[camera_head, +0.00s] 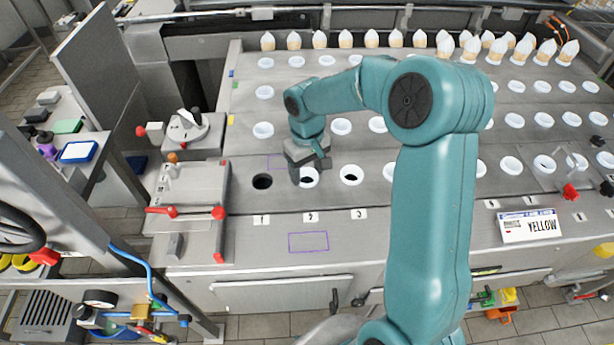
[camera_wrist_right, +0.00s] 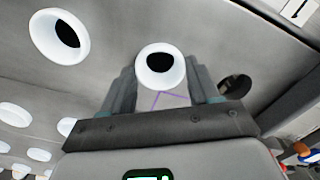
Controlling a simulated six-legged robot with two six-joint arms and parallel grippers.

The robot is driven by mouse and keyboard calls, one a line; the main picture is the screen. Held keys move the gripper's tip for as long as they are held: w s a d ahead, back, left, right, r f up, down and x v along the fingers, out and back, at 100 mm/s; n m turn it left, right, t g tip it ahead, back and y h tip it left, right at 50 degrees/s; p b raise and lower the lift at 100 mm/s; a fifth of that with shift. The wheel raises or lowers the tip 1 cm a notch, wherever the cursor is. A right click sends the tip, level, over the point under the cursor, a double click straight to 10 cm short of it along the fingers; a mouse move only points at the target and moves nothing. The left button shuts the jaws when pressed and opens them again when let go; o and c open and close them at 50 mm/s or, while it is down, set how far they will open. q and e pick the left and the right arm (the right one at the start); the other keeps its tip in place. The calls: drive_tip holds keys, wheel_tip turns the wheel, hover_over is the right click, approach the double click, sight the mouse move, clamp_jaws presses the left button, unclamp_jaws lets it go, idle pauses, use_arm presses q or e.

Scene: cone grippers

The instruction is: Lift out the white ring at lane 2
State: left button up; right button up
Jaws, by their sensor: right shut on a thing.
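The white ring at lane 2 (camera_head: 312,183) shows just behind the "2" label, with a dark opening inside it. In the wrist view the ring (camera_wrist_right: 160,84) sits between the two fingers. My right gripper (camera_head: 308,170) reaches down over lane 2 and is shut on this ring; its fingers also show in the wrist view (camera_wrist_right: 162,88). The gripper partly covers the ring in the head view. I cannot tell whether the ring is seated or slightly raised. My left gripper is not in view.
Lane 1 is a bare dark hole (camera_head: 262,182). Lane 3 holds another white ring (camera_head: 351,182). More rings and white-tipped cones (camera_head: 346,40) fill the rows behind. A red-handled fixture (camera_head: 190,212) stands left.

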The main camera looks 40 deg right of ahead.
drive_tip(key=shift+r+p, duration=1.55)
drive_tip(key=shift+r, duration=0.85)
